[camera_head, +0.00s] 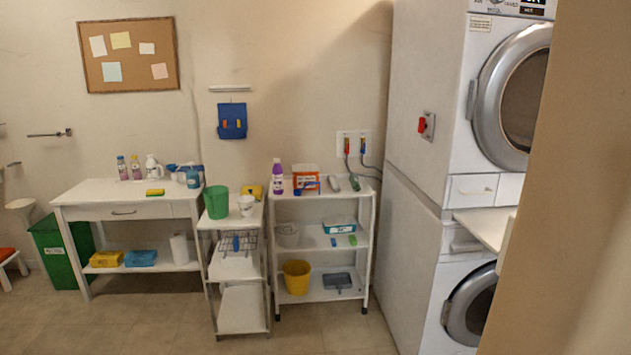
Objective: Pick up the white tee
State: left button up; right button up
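I see no white tee that I can make out in the head view. Neither of my grippers is in view. The view shows a laundry corner with a white table, white shelf units and stacked machines, all some distance away.
A white table (95,197) with bottles stands at the left beside a green bin (62,250). Two white shelf units hold a green bucket (217,202) and a yellow bucket (296,277). Stacked machines (420,165) and a tan surface (570,180) fill the right. Open floor (120,325) lies in front.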

aim_at(331, 179)
jog(key=i+j, duration=0.15)
jog(key=i, duration=0.3)
jog(key=i+j, duration=0.2)
jog(key=i, duration=0.25)
jog(key=i+j, duration=0.15)
jog(key=i, duration=0.3)
jog(key=i+j, duration=0.2)
jog(key=i, duration=0.25)
